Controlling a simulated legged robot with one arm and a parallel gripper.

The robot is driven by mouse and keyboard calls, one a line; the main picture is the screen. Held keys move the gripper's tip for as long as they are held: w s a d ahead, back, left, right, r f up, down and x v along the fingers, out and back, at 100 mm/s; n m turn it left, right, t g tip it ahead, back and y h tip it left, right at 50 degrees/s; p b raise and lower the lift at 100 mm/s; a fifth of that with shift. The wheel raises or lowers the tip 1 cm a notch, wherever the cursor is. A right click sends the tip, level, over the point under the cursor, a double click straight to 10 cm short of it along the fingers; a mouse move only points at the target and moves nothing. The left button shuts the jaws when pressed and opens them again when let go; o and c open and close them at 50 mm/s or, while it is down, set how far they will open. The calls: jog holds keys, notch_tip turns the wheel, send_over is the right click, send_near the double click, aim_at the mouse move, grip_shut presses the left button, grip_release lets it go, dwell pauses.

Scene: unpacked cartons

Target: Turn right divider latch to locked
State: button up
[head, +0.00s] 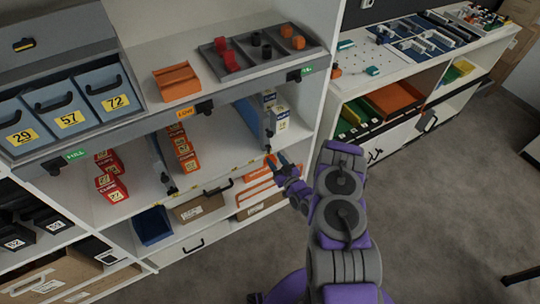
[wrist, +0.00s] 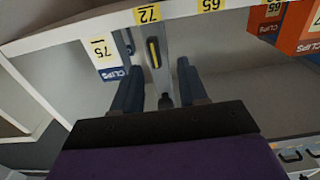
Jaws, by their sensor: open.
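In the wrist view the divider (wrist: 166,62) runs between my fingers. A dark latch part with a yellow strip (wrist: 153,53) is on it, and a small dark knob (wrist: 165,101) sits nearer my palm. Which way the latch is turned I cannot tell. My gripper (head: 276,163) is at the shelf's front edge by the divider's lower front end. In the wrist view my gripper (wrist: 157,75) is open, its fingers either side of the divider; contact is unclear.
White-and-blue boxes (head: 280,118) stand close right of the divider; one box (wrist: 108,64) is beside my left finger in the wrist view. Orange boxes (head: 186,152) stand to the left. Another divider (head: 160,160) is further left. Open floor (head: 440,180) lies to the right.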

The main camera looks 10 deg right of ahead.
aim_at(270, 150)
jog(key=shift+b+x, duration=0.55)
jog(key=shift+x, duration=1.8)
jog(key=shift+d, duration=0.5)
jog(key=c, duration=0.5)
grip_shut()
jog(key=shift+a, duration=0.15)
